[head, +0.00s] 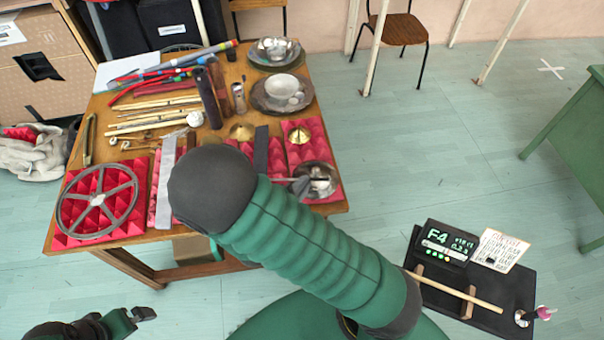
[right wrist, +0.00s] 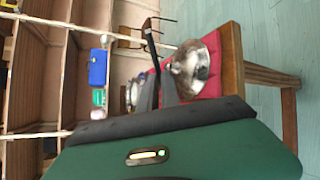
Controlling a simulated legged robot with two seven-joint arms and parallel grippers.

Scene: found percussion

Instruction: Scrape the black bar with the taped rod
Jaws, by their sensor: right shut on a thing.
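The black bar (head: 262,150) appears to be the dark grey bar lying across pink foam on the table. My right arm covers its near side. My right gripper (right wrist: 160,85) is shut on what looks like the taped rod (right wrist: 152,45), whose dark length sticks out past the fingers beside a metal bowl (right wrist: 190,70). In the head view my forearm hides most of this gripper. Whether the rod touches the bar cannot be told. My left gripper (head: 140,315) is at the bottom left, off the table; its jaw opening is unclear.
A spoked wheel (head: 97,201) and a pale bar (head: 165,180) lie on pink foam at the left. Brass cones, dishes (head: 283,93), sticks and dark upright blocks (head: 207,98) crowd the table. A black board (head: 500,310) with a display stands at the lower right.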

